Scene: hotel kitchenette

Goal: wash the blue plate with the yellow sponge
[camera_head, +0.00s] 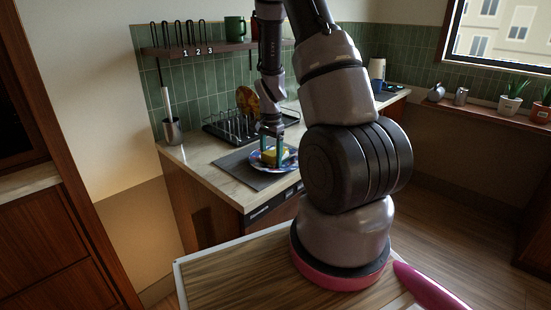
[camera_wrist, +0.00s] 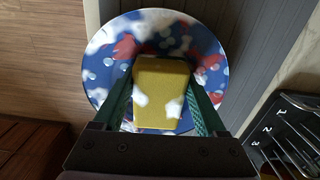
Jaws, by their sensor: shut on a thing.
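The blue plate (camera_wrist: 100,75) fills the middle of the wrist view, with red patches and white foam-like patches on it. In the head view the plate (camera_head: 257,165) lies on a dark mat on the counter. The yellow sponge (camera_wrist: 162,80) is between my gripper's (camera_wrist: 163,95) two green fingers, over the plate, with white patches on it. In the head view the sponge (camera_head: 270,156) shows at the plate's middle, below my gripper (camera_head: 271,150), which points down. My gripper is shut on the sponge. Whether the sponge presses on the plate is hard to tell.
A dark dish rack (camera_head: 232,127) stands behind the plate, with an orange-brown plate (camera_head: 246,99) near it. The rack also shows in the wrist view (camera_wrist: 290,135). The dark mat (camera_head: 231,167) has bare room left of the plate.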

